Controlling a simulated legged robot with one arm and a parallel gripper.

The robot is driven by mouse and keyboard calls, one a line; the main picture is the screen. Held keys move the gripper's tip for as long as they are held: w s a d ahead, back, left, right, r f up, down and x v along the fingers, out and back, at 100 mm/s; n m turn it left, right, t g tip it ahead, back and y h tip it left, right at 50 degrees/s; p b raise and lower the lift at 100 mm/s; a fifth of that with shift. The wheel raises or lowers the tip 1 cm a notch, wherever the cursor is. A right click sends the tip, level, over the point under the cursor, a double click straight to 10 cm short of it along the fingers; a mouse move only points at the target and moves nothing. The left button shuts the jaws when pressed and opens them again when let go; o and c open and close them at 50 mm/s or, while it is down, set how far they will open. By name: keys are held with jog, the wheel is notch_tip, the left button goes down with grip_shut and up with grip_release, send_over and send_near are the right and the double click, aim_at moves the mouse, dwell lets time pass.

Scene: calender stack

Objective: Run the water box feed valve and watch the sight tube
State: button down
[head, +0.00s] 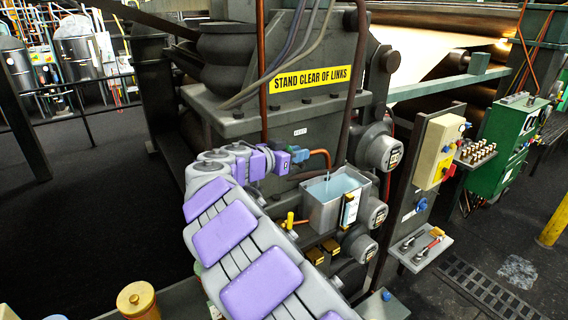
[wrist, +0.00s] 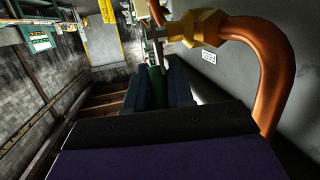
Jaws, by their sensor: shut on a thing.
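The water box (head: 318,215) is a grey open tank at centre right, with pale blue water (head: 334,188) in it. A thin pale streak stands above the water. An upright white-and-dark gauge, apparently the sight tube (head: 350,208), is on the box's front; its level is too small to read. My gripper (head: 298,156) is left of the box, beside a copper pipe (head: 320,156). In the wrist view my gripper (wrist: 157,75) is shut on a green handle (wrist: 157,80). A brass valve body (wrist: 195,28) joined to the copper pipe (wrist: 276,75) lies just beyond; the handle is mostly hidden between the fingers.
A yellow sign (head: 313,77) reads "STAND CLEAR OF LINKS". A yellow-handled fitting (head: 290,220) is below my gripper. A yellow control box (head: 438,150) and green cabinet (head: 508,135) stand right. Dark floor is open at left.

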jog(key=shift+w+d+r+g+y+b, duration=0.15)
jog(key=shift+w+r+g+y+b, duration=0.1)
jog(key=shift+g+y+b, duration=0.4)
jog(key=shift+w+d+r+g+y, duration=0.15)
jog(key=shift+w+d+g+y, duration=0.2)
jog(key=shift+y, duration=0.4)
jog(key=shift+d+m+y, duration=0.3)
jog(key=shift+y, duration=0.1)
jog(key=shift+w+d+g+y+p, duration=0.25)
jog(key=shift+g+y+p, duration=0.15)
jog(key=shift+g+y, duration=0.35)
jog(key=shift+d+g+y, duration=0.2)
jog(key=shift+g+y, duration=0.15)
